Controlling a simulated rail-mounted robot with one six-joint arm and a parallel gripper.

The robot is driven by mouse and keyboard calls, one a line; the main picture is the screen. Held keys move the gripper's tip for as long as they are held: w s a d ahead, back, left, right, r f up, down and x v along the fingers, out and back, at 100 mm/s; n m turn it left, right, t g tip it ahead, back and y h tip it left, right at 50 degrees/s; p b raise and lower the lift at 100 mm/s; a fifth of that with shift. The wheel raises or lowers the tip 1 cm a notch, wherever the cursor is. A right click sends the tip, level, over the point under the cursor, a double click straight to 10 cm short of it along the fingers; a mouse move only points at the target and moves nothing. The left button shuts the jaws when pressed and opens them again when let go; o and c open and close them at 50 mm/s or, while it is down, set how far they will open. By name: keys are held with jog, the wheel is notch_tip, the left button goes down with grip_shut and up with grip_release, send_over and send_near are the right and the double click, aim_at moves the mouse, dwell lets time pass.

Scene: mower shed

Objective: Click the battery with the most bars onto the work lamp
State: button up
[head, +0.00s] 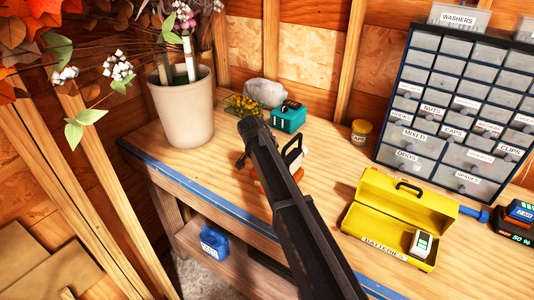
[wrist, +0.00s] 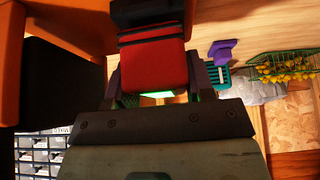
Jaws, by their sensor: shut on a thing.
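In the wrist view my gripper (wrist: 156,82) is shut on a red battery (wrist: 152,58) with a black end. A strip of green light shows at its near edge; its bars cannot be counted. A large orange body with a black panel, apparently the work lamp (wrist: 62,85), is close at the left. In the head view the orange lamp (head: 278,190) stands on the bench, partly behind my dark arm. Whether battery and lamp touch cannot be told. A pale battery (head: 420,244) with a green mark is in the yellow box.
The yellow BATTERIES box (head: 390,222) stands open at right. A blue battery (head: 520,211) sits near a 50 % display. A drawer cabinet (head: 455,110) stands at back right.

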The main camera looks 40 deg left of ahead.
jog(key=shift+f+b, duration=0.35)
jog(key=shift+f, duration=0.05)
jog(key=o, duration=1.1)
jog(key=shift+r, duration=0.15)
jog(key=p+v, duration=0.9)
jog(key=v, duration=0.1)
jog(key=shift+s+r, duration=0.2)
jog(key=shift+r, duration=0.05)
jog(key=shift+d, duration=0.1)
